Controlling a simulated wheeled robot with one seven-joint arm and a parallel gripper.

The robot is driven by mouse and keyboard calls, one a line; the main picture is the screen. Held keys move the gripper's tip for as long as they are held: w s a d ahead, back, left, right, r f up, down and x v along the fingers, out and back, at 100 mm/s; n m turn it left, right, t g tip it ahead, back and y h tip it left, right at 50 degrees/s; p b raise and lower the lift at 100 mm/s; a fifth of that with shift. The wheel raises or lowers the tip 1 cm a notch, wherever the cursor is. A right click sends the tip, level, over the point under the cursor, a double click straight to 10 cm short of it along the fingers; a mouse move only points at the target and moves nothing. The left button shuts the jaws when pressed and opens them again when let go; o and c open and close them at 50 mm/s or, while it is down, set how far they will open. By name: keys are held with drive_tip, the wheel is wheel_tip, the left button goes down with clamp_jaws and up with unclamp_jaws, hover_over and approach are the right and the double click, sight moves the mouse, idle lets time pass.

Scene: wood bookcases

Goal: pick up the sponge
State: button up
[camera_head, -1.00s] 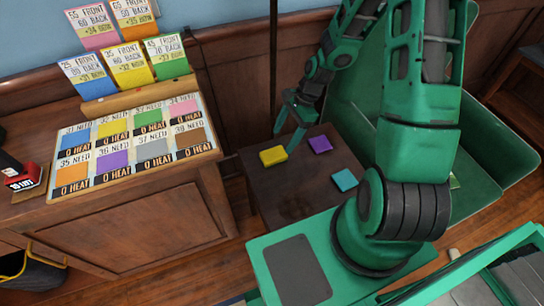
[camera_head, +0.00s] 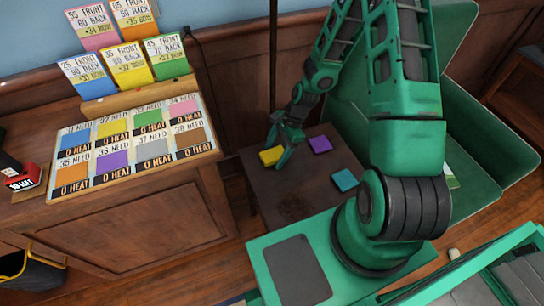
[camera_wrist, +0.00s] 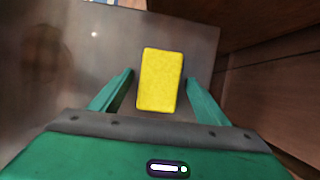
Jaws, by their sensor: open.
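The yellow sponge (camera_head: 270,156) lies flat on the small dark table (camera_head: 290,205), near its far left side. My gripper (camera_head: 276,154) is right over it, pointing down, with one finger partly in front of the sponge. In the wrist view the yellow sponge (camera_wrist: 160,79) lies between the two open fingers of my gripper (camera_wrist: 160,85), with a gap on each side. No contact shows.
A purple piece (camera_head: 320,144) and a cyan piece (camera_head: 344,180) lie on the same table. A wooden cabinet with a card board (camera_head: 140,145) stands at left. A green chair (camera_head: 470,165) stands at right. Dark wood panelling is behind the table.

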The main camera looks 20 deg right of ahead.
sight(269, 157)
drive_tip(key=c, duration=1.1)
drive_tip(key=shift+r, duration=0.1)
drive_tip(key=shift+r, duration=0.5)
drive_tip(key=r, duration=0.3)
drive_tip(key=shift+s+a+r, duration=0.25)
drive_tip(key=shift+s+a, duration=0.05)
drive_tip(key=s+a+r, duration=0.4)
drive_tip(key=s+a, duration=0.1)
drive_tip(key=s+a+r, duration=0.2)
drive_tip(key=shift+s+a+r, duration=0.15)
drive_tip(key=shift+s+a, duration=0.15)
drive_tip(key=shift+a, duration=0.1)
